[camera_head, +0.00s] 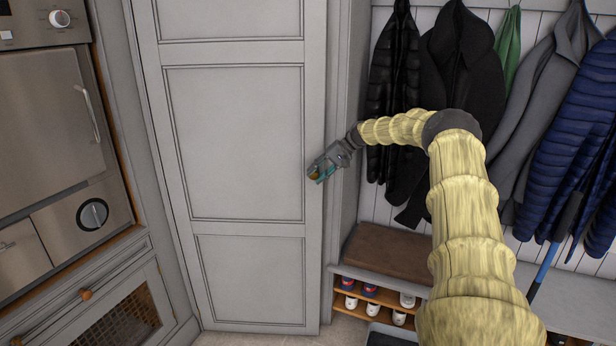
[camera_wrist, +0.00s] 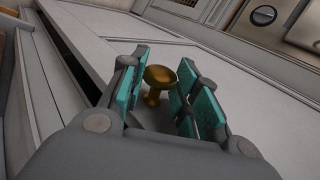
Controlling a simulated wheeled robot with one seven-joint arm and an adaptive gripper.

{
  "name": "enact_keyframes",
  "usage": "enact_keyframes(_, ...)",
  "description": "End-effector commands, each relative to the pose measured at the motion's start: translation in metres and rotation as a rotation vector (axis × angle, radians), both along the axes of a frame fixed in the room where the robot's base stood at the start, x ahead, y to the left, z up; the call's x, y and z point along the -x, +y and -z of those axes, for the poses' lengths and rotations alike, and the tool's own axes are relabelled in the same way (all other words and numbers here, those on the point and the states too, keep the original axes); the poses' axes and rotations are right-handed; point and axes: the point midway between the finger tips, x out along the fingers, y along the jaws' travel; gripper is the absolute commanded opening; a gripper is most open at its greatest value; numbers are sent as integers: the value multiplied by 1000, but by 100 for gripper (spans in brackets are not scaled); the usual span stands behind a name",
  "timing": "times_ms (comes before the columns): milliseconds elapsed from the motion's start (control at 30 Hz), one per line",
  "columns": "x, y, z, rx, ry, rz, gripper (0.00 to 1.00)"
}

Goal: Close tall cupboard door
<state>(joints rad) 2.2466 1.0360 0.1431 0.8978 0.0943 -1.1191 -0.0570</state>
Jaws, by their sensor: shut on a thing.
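The tall cupboard door (camera_head: 235,145) is pale grey with recessed panels and stands in the middle of the head view. In the wrist view its face (camera_wrist: 255,95) lies behind and to the right of the fingers. A dark gap (camera_wrist: 80,62) shows there between the door edge and the pale frame (camera_wrist: 45,85), so the door looks slightly ajar. My gripper (camera_head: 317,172) is at the door's right edge, about mid-height. In the wrist view its teal-padded fingers (camera_wrist: 158,98) are shut on a round brass knob (camera_wrist: 158,77), which sits between them.
An oven unit (camera_head: 50,130) with a drawer and mesh-front cupboard stands at the left. Dark coats (camera_head: 455,60) hang at the right above a bench with a brown cushion (camera_head: 388,250). Shoes (camera_head: 370,290) sit on shelves below. A strip of floor shows at the bottom.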

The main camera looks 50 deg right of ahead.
Motion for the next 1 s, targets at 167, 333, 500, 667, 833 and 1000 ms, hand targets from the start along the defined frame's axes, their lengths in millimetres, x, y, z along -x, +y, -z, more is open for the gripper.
enact_keyframes(167,4,-5,2,0,3,1,0)
enact_keyframes(333,5,-6,2,0,2,1,0)
enact_keyframes(500,5,-6,2,-1,2,2,38)
enact_keyframes(667,3,-5,1,0,1,1,54)
enact_keyframes(833,2,-2,-1,2,1,-1,54)
enact_keyframes(1000,3,1,-9,6,-2,-1,54)
